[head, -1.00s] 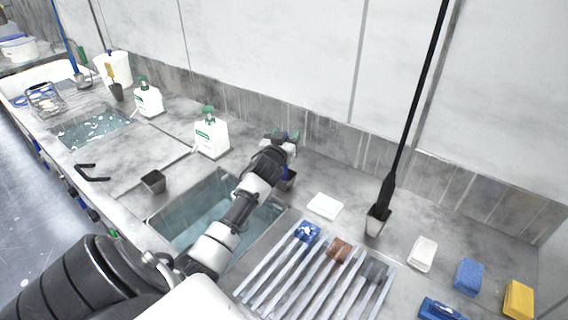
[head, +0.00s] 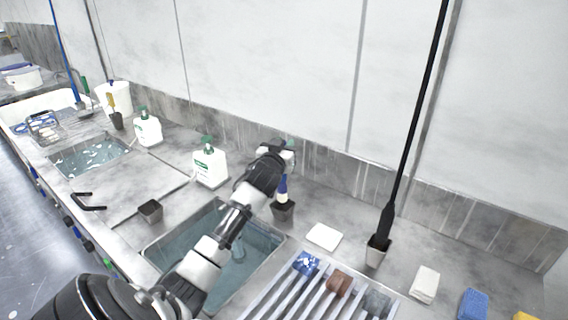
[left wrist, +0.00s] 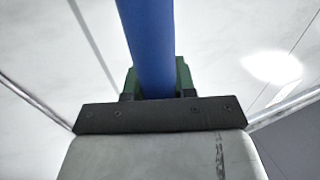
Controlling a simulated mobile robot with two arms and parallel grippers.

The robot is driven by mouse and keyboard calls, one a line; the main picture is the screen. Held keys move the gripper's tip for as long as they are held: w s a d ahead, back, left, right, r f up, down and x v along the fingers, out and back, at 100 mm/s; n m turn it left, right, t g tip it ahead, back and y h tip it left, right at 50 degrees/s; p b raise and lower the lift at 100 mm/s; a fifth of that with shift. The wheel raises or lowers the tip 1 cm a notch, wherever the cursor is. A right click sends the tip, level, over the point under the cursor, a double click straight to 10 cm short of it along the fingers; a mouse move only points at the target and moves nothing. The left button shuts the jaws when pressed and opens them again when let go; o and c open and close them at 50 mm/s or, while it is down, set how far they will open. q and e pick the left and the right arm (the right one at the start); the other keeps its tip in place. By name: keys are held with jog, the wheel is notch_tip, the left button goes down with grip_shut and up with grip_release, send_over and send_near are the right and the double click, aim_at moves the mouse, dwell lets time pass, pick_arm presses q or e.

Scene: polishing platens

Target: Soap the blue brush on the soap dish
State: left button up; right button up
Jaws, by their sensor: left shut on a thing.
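My left gripper (head: 284,147) is shut on the upright handle of the blue brush (head: 282,187), above the dark cup (head: 284,211) behind the right sink. The left wrist view shows the blue handle (left wrist: 150,45) between the green fingers (left wrist: 155,82). A pale lower part of the brush shows at the cup's mouth; I cannot tell whether its end is still inside. A flat white slab (head: 323,237), possibly the soap dish, lies on the counter to the right of the cup. My right gripper is not in view.
The right sink (head: 262,245) holds water below my left arm. A slatted rack (head: 285,285) with several brushes or blocks is in front. A tall black rod stands in a cup (head: 378,252) to the right. Soap bottles (head: 210,165) stand left. A white sponge or cloth (head: 424,283) lies right.

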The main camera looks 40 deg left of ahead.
pick_arm(q)
notch_tip(320, 180, up, 6)
jog(key=shift+f+p, duration=0.15)
jog(key=shift+p, duration=0.85)
dwell(1.0)
